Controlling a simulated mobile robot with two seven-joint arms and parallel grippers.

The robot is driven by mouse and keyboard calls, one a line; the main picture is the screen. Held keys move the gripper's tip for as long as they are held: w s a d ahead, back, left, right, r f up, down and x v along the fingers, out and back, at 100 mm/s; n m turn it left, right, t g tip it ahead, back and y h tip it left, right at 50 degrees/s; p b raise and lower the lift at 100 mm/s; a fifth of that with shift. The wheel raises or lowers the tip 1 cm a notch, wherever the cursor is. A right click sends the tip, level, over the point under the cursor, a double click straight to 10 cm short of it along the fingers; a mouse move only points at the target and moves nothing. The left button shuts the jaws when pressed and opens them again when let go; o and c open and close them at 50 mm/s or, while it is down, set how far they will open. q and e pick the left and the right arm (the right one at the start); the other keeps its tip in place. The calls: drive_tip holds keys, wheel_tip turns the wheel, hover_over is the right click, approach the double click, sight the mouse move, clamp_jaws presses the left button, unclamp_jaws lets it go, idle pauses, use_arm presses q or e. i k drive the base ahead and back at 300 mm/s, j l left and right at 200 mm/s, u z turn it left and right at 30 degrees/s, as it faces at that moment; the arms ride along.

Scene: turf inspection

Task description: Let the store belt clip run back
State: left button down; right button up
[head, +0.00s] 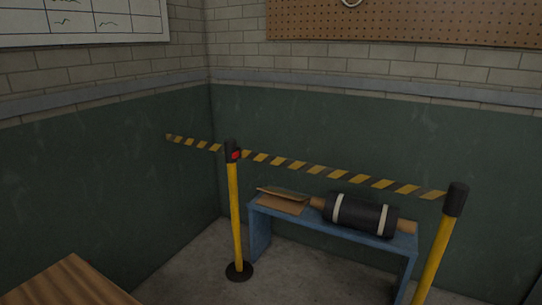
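A black-and-yellow striped belt (320,170) is stretched between two yellow posts with black heads. The middle post (235,205) stands on a round black base, and a small red part (236,155) shows on its head. The right post (435,250) is nearer, and its foot is out of the picture. A shorter striped length (192,143) runs from the middle post's head to the left green wall. The clip itself is too small to tell apart from the post heads and belt ends. Neither of my grippers is in view.
Behind the belt, a blue bench (290,218) holds a black roll (362,214) with pale straps and a flat brown piece (282,199). A wooden top (68,284) fills the lower left corner. Bare floor (190,270) lies around the middle post's base.

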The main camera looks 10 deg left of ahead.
sight(238, 154)
drive_tip(key=i+l, duration=0.15)
drive_tip(key=i, duration=0.25)
drive_tip(key=i+l, duration=0.15)
drive_tip(key=i, duration=0.25)
drive_tip(key=i+l, duration=0.15)
drive_tip(key=i, duration=0.2)
drive_tip(key=i+j, duration=0.15)
drive_tip(key=i, duration=0.2)
drive_tip(key=i+j, duration=0.2)
drive_tip(key=i, duration=0.2)
drive_tip(key=i+j, duration=0.15)
drive_tip(key=i, duration=0.2)
drive_tip(key=i+j, duration=0.15)
drive_tip(key=j, duration=0.2)
drive_tip(key=i+j, duration=0.15)
drive_tip(key=j, duration=0.15)
drive_tip(key=i+j, duration=0.2)
drive_tip(key=j, duration=0.15)
drive_tip(key=i+j, duration=0.15)
drive_tip(key=j, duration=0.2)
